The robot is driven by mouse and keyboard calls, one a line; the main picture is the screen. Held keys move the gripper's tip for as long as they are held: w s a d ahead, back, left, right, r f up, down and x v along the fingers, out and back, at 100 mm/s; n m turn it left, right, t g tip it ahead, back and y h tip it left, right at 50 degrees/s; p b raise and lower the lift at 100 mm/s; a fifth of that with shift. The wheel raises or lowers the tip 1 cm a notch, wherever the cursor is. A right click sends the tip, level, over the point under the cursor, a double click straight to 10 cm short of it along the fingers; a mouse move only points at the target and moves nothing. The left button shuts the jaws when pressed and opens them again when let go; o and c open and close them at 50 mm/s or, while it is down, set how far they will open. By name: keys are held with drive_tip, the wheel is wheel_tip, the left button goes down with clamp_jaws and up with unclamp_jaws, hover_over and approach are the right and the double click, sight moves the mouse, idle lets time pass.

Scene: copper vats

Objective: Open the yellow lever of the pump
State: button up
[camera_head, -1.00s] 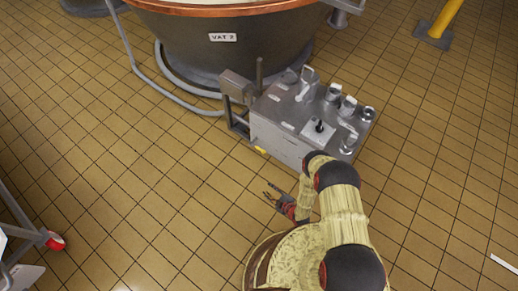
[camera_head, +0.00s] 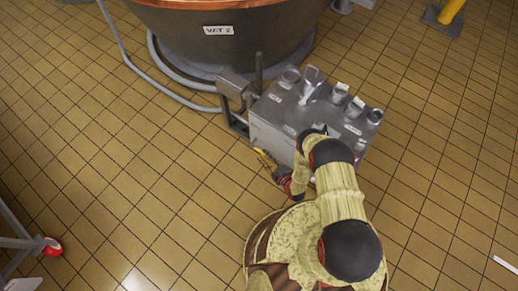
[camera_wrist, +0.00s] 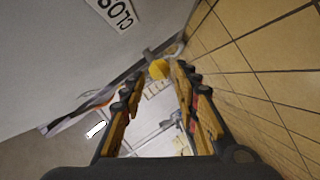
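The pump (camera_head: 275,135) is a grey metal box with several round fittings on top, standing in front of the vat. In the wrist view the yellow lever (camera_wrist: 158,69) shows as a small rounded yellow end beside the pump's wall, between the fingertips. My gripper (camera_wrist: 158,78) is open, with one finger on each side of the lever; I cannot tell whether either touches it. In the head view my gripper (camera_head: 267,162) is low by the pump's near left side, and the lever is hard to tell from the fingers there.
A label reading "CLOS..." (camera_wrist: 115,10) is on the pump's wall in the wrist view. The copper-rimmed vat (camera_head: 200,45) stands behind, with a grey hose (camera_head: 140,72) at its left. A frame with a red wheel (camera_head: 51,246) is at far left. Tiled floor on the left is clear.

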drive_tip(key=shift+b+x, duration=0.85)
drive_tip(key=shift+x, duration=1.9)
drive_tip(key=c, duration=0.3)
clamp_jaws()
